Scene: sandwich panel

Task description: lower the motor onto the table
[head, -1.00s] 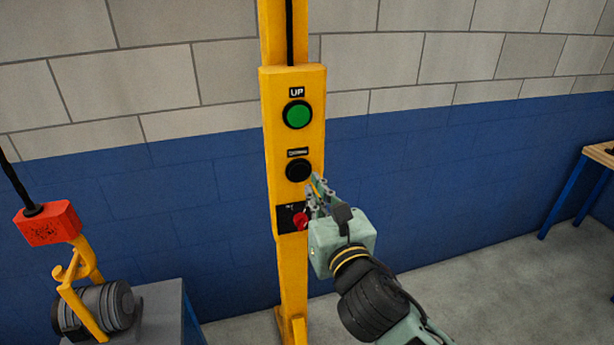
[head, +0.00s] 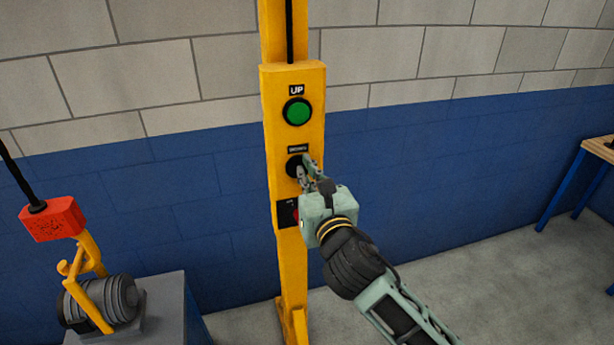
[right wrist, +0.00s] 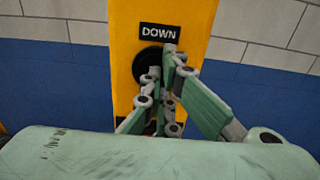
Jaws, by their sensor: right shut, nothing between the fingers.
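The motor (head: 108,300), a dark grey ribbed cylinder, hangs in a yellow hook (head: 84,256) under a red hoist block (head: 52,219) at the lower left of the head view. It is at the top of a grey table (head: 166,310); I cannot tell whether it touches. The yellow control post (head: 270,130) carries a green UP button (head: 296,111) and a black DOWN button (head: 291,162). My right gripper (head: 305,164) is shut and empty, its fingertips at the DOWN button. In the right wrist view the fingertips (right wrist: 170,52) overlap that button (right wrist: 147,59); contact is unclear.
A red knob (head: 296,215) on a black plate below the DOWN button is partly hidden by my right gripper. A wooden-topped table with blue legs (head: 563,190) stands at the far right. The floor between is clear. A block wall is behind the post.

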